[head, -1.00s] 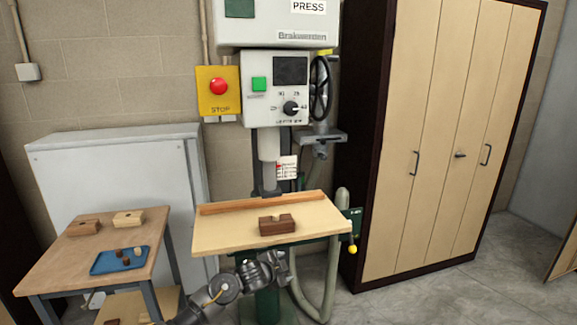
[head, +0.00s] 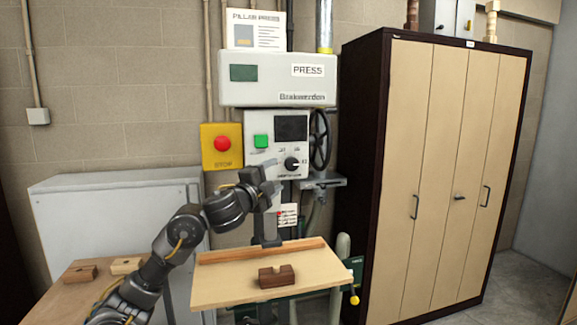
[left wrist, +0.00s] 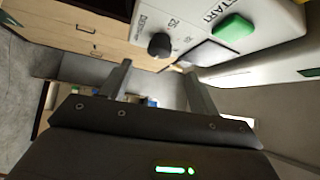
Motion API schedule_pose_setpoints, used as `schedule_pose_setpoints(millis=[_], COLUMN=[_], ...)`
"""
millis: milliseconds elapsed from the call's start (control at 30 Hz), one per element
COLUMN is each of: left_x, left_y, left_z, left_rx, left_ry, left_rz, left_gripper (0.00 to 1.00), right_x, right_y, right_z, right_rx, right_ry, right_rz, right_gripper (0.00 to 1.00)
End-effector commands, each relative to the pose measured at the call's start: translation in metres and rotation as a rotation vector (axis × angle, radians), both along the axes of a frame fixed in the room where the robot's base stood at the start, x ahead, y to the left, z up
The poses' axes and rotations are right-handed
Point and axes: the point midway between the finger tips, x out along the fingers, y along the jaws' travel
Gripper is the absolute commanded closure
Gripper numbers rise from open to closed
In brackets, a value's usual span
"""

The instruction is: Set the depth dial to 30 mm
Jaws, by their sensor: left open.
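The depth dial (head: 292,163) is a black round knob on the white front panel of the pillar press (head: 270,82). It also shows in the left wrist view (left wrist: 160,45), beside printed numbers. Which mark it points to is too small to tell. My left gripper (head: 271,178) is raised in front of the panel, just left of and below the dial. In the left wrist view its two fingers (left wrist: 157,70) are spread apart with nothing between them, and the dial appears beyond them, apart from both. My right gripper is out of view.
A green start button (head: 261,141) and a red stop button (head: 222,144) are left of the dial. A black handwheel (head: 319,140) is close on its right. Below, a notched brown block (head: 276,277) sits on the press board (head: 220,288). A tall cupboard (head: 427,150) stands right.

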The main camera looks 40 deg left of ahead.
Motion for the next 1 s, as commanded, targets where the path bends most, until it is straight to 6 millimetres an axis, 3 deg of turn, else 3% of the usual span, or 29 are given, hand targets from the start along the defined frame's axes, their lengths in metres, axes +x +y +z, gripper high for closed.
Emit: schedule_pose_setpoints(millis=[200, 433, 867, 1000], left_x=[0.042, 0.074, 0.085, 0.085], left_y=[0.008, 0.014, 0.016, 0.016], left_z=[0.01, 0.013, 0.012, 0.012], left_rx=[-0.007, -0.004, -0.001, -0.001], left_ry=[0.0, 0.0, 0.0, 0.0], left_rz=[0.0, -0.001, 0.0, 0.0], left_gripper=[0.39, 0.39, 0.39, 0.55], right_x=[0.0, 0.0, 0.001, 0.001], right_y=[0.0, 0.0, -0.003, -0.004], right_z=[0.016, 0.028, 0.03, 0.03], right_rx=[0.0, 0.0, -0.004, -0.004], right_ry=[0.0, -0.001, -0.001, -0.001], right_rz=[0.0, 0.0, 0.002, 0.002], right_gripper=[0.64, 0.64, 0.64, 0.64])
